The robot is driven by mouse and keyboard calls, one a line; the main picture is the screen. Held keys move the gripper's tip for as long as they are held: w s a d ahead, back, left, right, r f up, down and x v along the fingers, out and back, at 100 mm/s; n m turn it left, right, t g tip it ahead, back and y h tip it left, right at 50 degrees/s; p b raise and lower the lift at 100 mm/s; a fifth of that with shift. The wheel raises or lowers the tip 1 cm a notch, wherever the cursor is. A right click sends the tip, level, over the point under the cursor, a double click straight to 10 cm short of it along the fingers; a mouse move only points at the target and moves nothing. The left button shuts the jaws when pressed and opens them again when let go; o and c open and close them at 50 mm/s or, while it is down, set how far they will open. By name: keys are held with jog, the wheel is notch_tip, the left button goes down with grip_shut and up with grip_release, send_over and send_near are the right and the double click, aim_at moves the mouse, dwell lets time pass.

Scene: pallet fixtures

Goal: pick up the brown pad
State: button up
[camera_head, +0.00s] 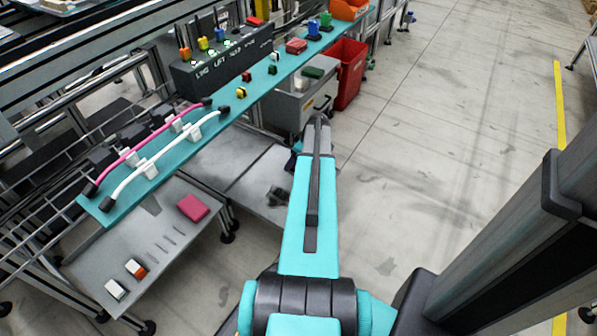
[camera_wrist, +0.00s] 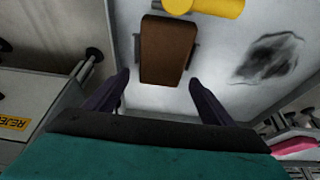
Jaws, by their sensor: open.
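In the wrist view, the brown pad (camera_wrist: 167,52) lies on a light grey surface (camera_wrist: 215,65), just beyond my fingertips and roughly centred between them. Small grey pieces flank it on its left and right sides. My gripper (camera_wrist: 160,82) is open, with nothing between its dark fingers. I cannot make out the brown pad in the head view, where my teal arm covers part of the scene.
A yellow cylinder (camera_wrist: 215,8) lies close beyond the pad. A bin with a yellow reject label (camera_wrist: 14,124) is at left. In the head view, a teal shelf (camera_head: 268,88) carries several small parts and cables; a pink block (camera_head: 193,207) lies on a lower shelf.

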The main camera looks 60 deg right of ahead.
jog(key=shift+x, duration=0.85)
jog(key=c, duration=1.2)
jog(key=shift+o, duration=0.2)
jog(key=shift+r, duration=0.15)
notch_tip(320, 180, up, 10)
jog(key=p, duration=0.3)
